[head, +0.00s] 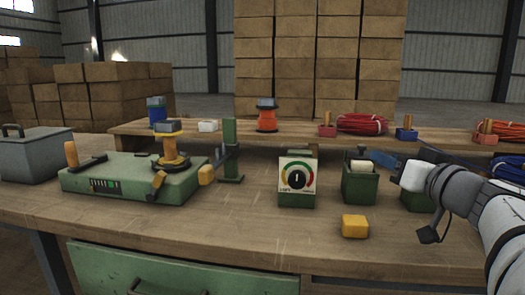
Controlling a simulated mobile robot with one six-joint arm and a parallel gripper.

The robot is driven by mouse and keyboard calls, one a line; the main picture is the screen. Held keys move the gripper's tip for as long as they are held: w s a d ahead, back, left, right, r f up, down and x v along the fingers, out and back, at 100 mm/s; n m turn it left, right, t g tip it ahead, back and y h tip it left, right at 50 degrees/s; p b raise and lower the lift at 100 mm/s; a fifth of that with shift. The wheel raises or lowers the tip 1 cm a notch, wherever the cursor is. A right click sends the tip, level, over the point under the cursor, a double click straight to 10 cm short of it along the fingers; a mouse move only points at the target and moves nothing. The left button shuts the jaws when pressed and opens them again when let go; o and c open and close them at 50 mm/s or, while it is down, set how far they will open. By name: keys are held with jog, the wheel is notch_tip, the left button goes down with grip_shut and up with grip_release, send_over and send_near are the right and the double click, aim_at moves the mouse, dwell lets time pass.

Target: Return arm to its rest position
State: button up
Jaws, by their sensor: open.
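My arm comes in from the right edge, white with dark joints. My gripper (388,160) is at its far end, over the right part of the wooden workbench (235,245), near the green bins. Its fingers are small and partly hidden by the wrist, and I see nothing held in it. It is apart from the yellow block (355,226) on the bench in front.
A green winding machine (130,182) with a yellow spool sits left, beside a grey toolbox (33,155). A dial gauge (297,178) stands mid-bench. A green bin (360,182) is close to my gripper. A rear shelf holds spools and red wire coils (362,124). The front-middle bench is clear.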

jog(key=shift+s+d, duration=0.1)
jog(key=shift+s, duration=0.4)
